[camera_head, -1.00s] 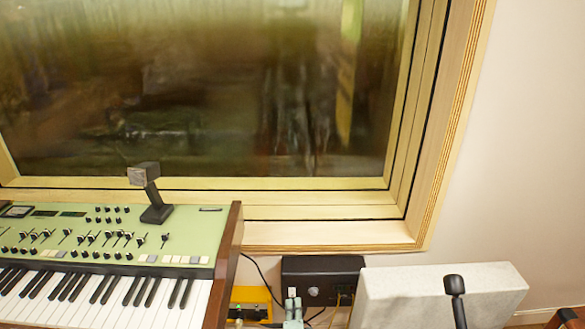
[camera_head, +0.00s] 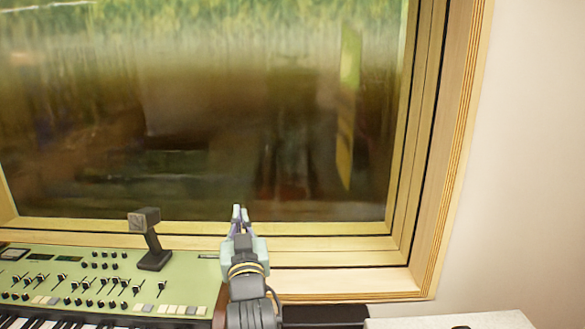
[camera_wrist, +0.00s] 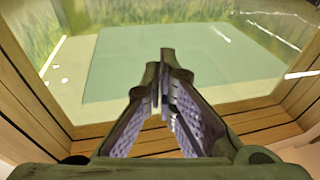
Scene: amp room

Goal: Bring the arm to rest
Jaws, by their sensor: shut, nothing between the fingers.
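My gripper (camera_head: 240,212) points upward in front of the lower part of the window frame in the head view, just right of the green keyboard. Its two fingers are together at the tips and hold nothing. In the wrist view my gripper (camera_wrist: 164,60) also shows shut and empty, with its purple ridged finger pads angled toward each other and the window behind it.
A green synthesizer (camera_head: 105,275) with a black lever-like stand (camera_head: 150,240) is at lower left. The wide window (camera_head: 200,120) has a wooden frame (camera_head: 445,180). A black box (camera_head: 325,315) and a pale block (camera_head: 450,321) sit at the bottom. The right wall is bare.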

